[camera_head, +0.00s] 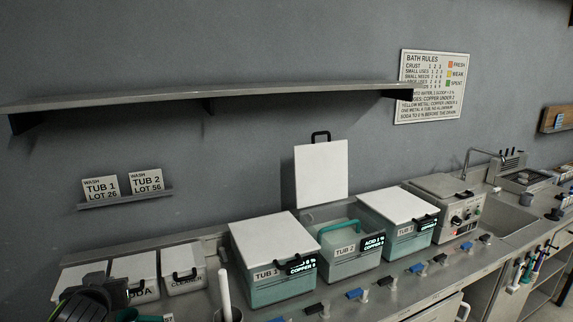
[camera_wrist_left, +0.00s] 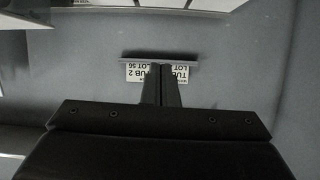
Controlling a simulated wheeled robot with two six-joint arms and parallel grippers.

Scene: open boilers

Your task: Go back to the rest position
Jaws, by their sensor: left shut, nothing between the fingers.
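My left gripper (camera_wrist_left: 162,70) shows in the left wrist view, shut and empty. Its fingers point toward the grey wall, in front of the wash tags for Tub 1 (camera_wrist_left: 184,72) and Tub 2 (camera_wrist_left: 140,72), which appear upside down there. It touches nothing that I can see. In the head view, I cannot clearly make out its fingertips. My right gripper is in neither view.
The Tub 2 bath (camera_head: 350,262) stands open, its white lid (camera_head: 321,174) upright behind it. Tub 1 (camera_head: 272,245) and the tub to its right (camera_head: 398,212) are lidded. A long shelf (camera_head: 210,97) juts from the wall above. White lidded boxes (camera_head: 184,270) stand at lower left.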

